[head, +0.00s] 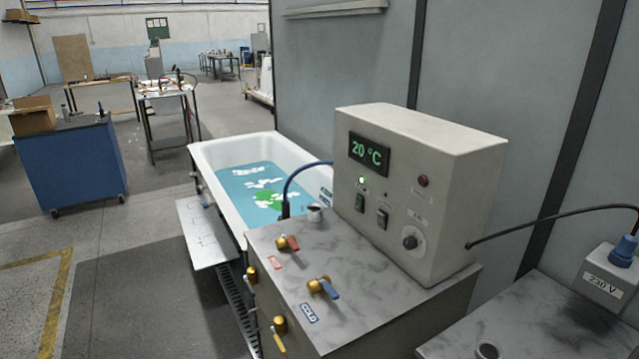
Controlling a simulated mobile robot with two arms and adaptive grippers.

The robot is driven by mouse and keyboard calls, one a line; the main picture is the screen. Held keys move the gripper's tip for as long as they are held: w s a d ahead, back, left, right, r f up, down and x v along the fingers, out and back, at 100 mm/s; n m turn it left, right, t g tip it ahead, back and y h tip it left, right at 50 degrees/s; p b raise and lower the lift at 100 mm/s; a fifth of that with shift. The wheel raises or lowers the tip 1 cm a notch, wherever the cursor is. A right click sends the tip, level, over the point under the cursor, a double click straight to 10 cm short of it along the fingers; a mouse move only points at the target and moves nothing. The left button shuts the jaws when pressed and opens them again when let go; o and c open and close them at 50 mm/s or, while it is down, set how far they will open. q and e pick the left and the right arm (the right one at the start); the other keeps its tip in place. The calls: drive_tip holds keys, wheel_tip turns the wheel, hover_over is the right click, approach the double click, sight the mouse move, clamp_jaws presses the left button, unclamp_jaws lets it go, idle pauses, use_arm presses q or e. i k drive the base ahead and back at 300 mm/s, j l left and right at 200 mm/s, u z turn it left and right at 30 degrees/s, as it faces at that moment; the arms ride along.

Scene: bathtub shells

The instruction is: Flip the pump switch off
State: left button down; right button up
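A beige control box (420,185) stands on the marble-topped counter. A small lamp (362,180) above the green switch glows. The labels are too small to read, so I cannot tell which switch is the pump's or its exact position. The display (369,153) reads 20 °C. Neither gripper is in view.
A white bathtub (210,155) with blue water and a green shape stands behind the counter (360,310). Red-handled (289,243) and blue-handled (323,287) taps are on the counter. A black cable (550,217) runs to a 230 V socket (606,282).

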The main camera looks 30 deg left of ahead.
sight(358, 205)
drive_tip(key=u, duration=0.9)
